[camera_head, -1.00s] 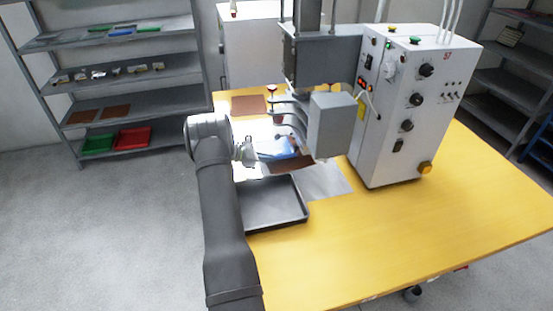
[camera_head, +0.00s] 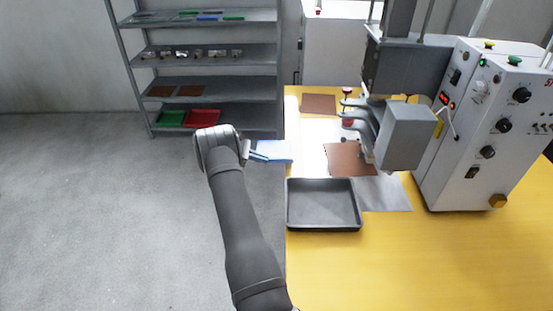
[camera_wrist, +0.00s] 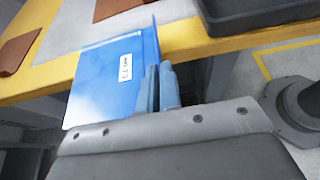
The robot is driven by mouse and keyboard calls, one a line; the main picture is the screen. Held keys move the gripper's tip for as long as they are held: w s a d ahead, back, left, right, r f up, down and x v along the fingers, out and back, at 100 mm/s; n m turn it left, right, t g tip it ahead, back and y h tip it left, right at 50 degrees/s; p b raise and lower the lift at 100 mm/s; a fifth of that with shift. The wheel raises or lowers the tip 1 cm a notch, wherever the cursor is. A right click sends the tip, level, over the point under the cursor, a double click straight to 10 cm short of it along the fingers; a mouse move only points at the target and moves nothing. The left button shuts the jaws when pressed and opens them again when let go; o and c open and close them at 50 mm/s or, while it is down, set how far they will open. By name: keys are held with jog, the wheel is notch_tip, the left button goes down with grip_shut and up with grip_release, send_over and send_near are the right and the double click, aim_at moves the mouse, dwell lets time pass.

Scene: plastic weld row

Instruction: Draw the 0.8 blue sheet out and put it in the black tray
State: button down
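The blue sheet (camera_head: 275,150) is at the table's left edge in the head view, pale under glare. In the wrist view the blue sheet (camera_wrist: 100,85) is large, with a white label too small to read and a narrow upturned strip at its right side. My gripper (camera_head: 256,155) is at the sheet's left end, just off the table edge. In the wrist view my gripper (camera_wrist: 158,80) has its light blue fingers closed on the upturned strip. The black tray (camera_head: 325,226) lies empty on the table, to the right of and nearer than the gripper; its corner shows in the wrist view (camera_wrist: 245,22).
A brown sheet (camera_head: 345,160) and a grey sheet (camera_head: 388,193) lie under the welding machine (camera_head: 405,130), behind and right of the tray. Another brown sheet (camera_head: 319,103) lies farther back. The yellow table (camera_head: 400,265) is clear in front. A shelf (camera_head: 205,90) stands at the back left.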

jog(key=shift+d+f, duration=0.15)
jog(key=shift+f, duration=0.05)
jog(key=a, duration=1.3)
dwell(0.6)
notch_tip(320, 180, up, 18)
jog(key=n+t+y, duration=0.3)
jog(key=n+t, duration=0.4)
jog(key=t, duration=0.1)
send_over(269, 154)
jog(key=s+d+n+t+y, duration=0.2)
jog(key=s+n+y, duration=0.1)
jog(key=s, duration=0.6)
jog(key=s+d+f+n+t+y, duration=0.1)
jog(key=s+d+n+t+y, duration=0.1)
jog(key=s, duration=0.7)
jog(key=n+y, duration=0.1)
jog(key=n, duration=0.1)
jog(key=shift+s+d+n+t, duration=0.2)
jog(key=shift+d+n+t, duration=0.1)
jog(key=shift+t, duration=0.1)
